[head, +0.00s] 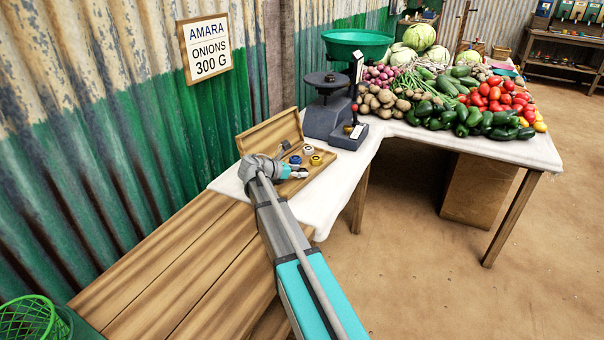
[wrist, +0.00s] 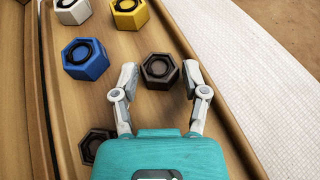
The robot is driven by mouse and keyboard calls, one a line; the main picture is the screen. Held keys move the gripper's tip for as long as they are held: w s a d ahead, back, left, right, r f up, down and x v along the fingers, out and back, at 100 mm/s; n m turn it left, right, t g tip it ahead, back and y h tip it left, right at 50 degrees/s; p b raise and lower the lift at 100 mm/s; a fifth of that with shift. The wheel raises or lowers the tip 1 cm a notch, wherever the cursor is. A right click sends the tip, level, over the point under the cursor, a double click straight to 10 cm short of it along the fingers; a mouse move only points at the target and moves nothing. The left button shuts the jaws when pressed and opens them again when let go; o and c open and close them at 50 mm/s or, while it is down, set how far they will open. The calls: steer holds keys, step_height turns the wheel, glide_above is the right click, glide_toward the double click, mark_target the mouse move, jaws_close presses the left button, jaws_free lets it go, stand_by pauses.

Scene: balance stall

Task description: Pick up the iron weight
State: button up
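A dark brown hexagonal weight (wrist: 160,84), iron-like in look, sits in the wooden weight box (head: 322,168). My gripper (wrist: 160,70) is open, with one finger on each side of this weight; narrow gaps seem to show between the fingertips and it. A second dark weight (wrist: 92,144) lies at the lower left in the wrist view, partly hidden by my gripper's body. A blue weight (wrist: 85,59), a yellow weight (wrist: 129,13) and a white weight (wrist: 72,10) stand farther along the box. In the head view my gripper (head: 303,172) is low over the box and hides the dark weights.
The box's open lid (head: 268,134) stands at its back. A scale (head: 325,118) with a green pan (head: 357,42) stands just beyond the box. Vegetables (head: 470,98) cover the far table. White cloth (wrist: 225,60) lies clear to the box's right.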

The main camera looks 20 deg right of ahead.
jaws_close()
steer(key=shift+r, duration=0.1)
step_height(320, 180, up, 2)
steer(key=p, duration=0.2)
steer(key=shift+r+p, duration=0.25)
steer(key=shift+p, duration=0.15)
steer(key=s+d+r+p, duration=0.9)
steer(key=d+r+p, duration=0.1)
steer(key=d, duration=0.1)
steer(key=shift+r, duration=0.15)
stand_by(0.5)
